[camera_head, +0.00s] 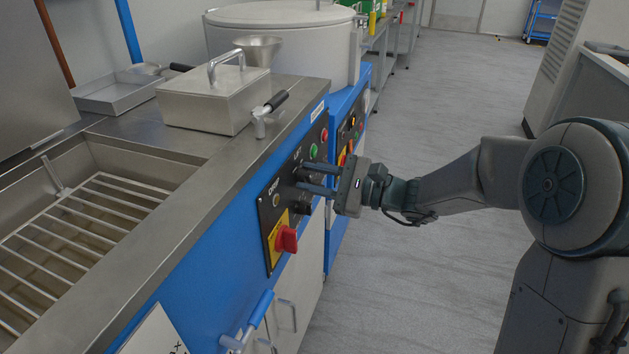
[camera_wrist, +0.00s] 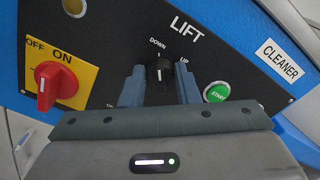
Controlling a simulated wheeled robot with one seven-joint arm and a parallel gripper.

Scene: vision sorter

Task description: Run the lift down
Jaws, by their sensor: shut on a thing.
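The lift knob (camera_wrist: 160,73) is a black rotary knob on a dark panel marked LIFT. It shows in the wrist view between my two blue-grey fingers. DOWN is printed straight above it and UP to its upper right. Its white pointer line stands about upright in the picture, roughly toward DOWN. My gripper (camera_head: 303,179) reaches the panel from the right in the head view and is shut on the knob. In the head view the fingers largely hide the knob.
A red switch (camera_wrist: 54,86) on a yellow ON/OFF plate sits left of the knob, and a green START button (camera_wrist: 216,92) right of it. A steel tank with a rack (camera_head: 85,225) lies left. A lever handle (camera_head: 268,110) stands above the panel. Grey floor (camera_head: 440,110) is clear.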

